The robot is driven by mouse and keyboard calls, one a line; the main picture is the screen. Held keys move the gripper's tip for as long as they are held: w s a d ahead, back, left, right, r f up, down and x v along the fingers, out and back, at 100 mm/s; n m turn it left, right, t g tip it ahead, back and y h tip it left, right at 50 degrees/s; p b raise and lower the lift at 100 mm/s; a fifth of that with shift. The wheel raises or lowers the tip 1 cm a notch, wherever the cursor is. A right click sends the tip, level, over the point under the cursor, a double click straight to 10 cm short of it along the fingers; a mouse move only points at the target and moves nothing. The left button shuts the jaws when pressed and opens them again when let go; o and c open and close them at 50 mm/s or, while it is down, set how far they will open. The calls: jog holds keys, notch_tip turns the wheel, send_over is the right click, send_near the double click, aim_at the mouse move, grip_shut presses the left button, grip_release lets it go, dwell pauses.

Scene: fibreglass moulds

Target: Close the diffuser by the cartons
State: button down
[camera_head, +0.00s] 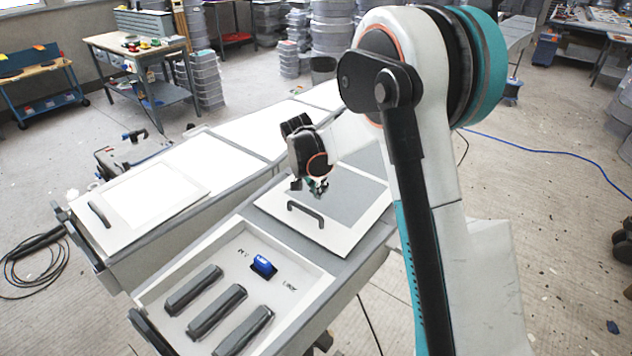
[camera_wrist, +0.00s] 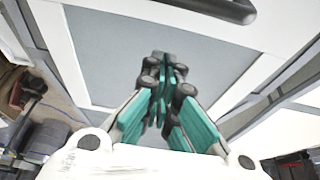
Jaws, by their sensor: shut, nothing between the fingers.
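A sliding diffuser panel (camera_head: 348,196), grey with a pale frame, lies flat on the right-hand long case. Its dark bar handle (camera_head: 306,214) is near its front edge. In front of the panel, the case's front compartment (camera_head: 228,247) stands uncovered. The panel fills much of the wrist view (camera_wrist: 105,60), with the handle (camera_wrist: 225,8) at the top. My gripper (camera_head: 317,186) is over the panel, behind the handle and apart from it. Its teal fingers (camera_wrist: 163,90) are together and empty. I cannot tell whether the fingertips touch the panel. I cannot make out cartons for certain.
A workbench (camera_head: 135,50) and stacked tubs stand behind. Open floor lies right.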

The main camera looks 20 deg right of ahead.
jog(key=shift+s+a+f, duration=0.15)
jog(key=shift+s+a, duration=0.45)
jog(key=shift+a, duration=0.2)
jog(key=shift+s+a+f, duration=0.1)
jog(key=shift+s+a, duration=0.45)
jog(key=shift+a, duration=0.2)
jog(key=shift+s+a, duration=0.35)
jog(key=shift+a, duration=0.2)
jog(key=s+a+b, duration=0.1)
jog(key=s+a, duration=0.6)
jog(key=a, duration=0.3)
jog(key=s+a+b, duration=0.1)
jog(key=s+a, duration=0.7)
jog(key=a, duration=0.3)
jog(key=s+a, duration=0.8)
jog(key=a, duration=0.3)
jog(key=shift+s+b, duration=0.15)
jog(key=shift+b, duration=0.25)
